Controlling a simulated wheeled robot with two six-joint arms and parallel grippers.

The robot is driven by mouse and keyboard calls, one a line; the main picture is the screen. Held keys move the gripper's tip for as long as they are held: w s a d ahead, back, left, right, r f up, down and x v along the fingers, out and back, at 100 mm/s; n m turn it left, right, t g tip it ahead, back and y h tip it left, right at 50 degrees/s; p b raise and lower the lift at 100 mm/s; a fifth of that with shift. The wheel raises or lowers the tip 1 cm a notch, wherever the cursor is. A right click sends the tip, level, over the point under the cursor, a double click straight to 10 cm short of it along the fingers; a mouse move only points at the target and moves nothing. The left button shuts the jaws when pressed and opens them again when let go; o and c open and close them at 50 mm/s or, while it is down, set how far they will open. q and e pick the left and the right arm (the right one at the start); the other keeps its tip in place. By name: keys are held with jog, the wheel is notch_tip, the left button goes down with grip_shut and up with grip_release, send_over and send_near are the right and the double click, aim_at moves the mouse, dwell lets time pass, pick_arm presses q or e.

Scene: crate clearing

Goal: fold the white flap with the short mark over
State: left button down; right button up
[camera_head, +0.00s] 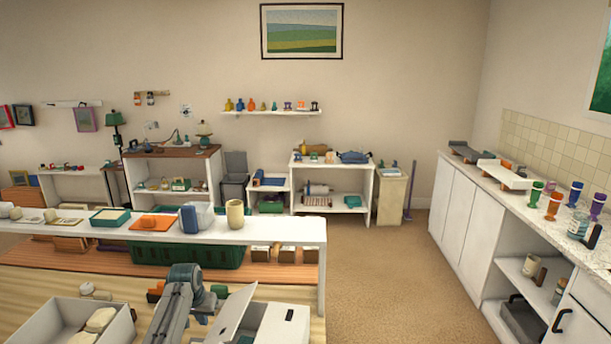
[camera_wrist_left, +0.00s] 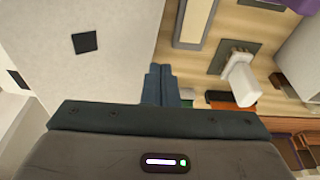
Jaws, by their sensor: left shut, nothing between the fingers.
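A white box (camera_head: 280,324) stands at the front of the wooden worktop in the head view, with a small dark mark on its upper right part. A white flap (camera_head: 234,312) stands tilted up at its left side. In the left wrist view a large white panel (camera_wrist_left: 85,85) fills the upper left, with a short dark square mark (camera_wrist_left: 84,42); I cannot tell for sure which part of the box it is. My left gripper (camera_head: 207,308) is left of the flap; its shut, empty fingers (camera_wrist_left: 161,84) show close to the panel's right edge. My right gripper is not in view.
A white open tray (camera_head: 60,318) with pale rounded items stands left of my left arm. A long white shelf (camera_head: 285,232) with a green tray, a clear container and a beige cup crosses behind. Small items lie on the worktop beyond my gripper. Open floor lies to the right.

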pick_arm(q)
jog(key=shift+a+f, duration=0.1)
jog(key=shift+a, duration=0.1)
jog(key=shift+w+a+f+b, duration=0.1)
jog(key=shift+a+f+b, duration=0.45)
jog(key=shift+f, duration=0.25)
jog(key=shift+a+f+b, duration=0.3)
jog(key=shift+a+f, duration=0.35)
jog(key=shift+f, duration=0.15)
jog(key=shift+a+f+b, duration=0.2)
jog(key=shift+f+b, duration=0.35)
jog(key=shift+f, duration=0.4)
jog(key=shift+a+f+b, duration=0.15)
jog(key=shift+f+b, duration=0.4)
jog(key=shift+f, duration=0.4)
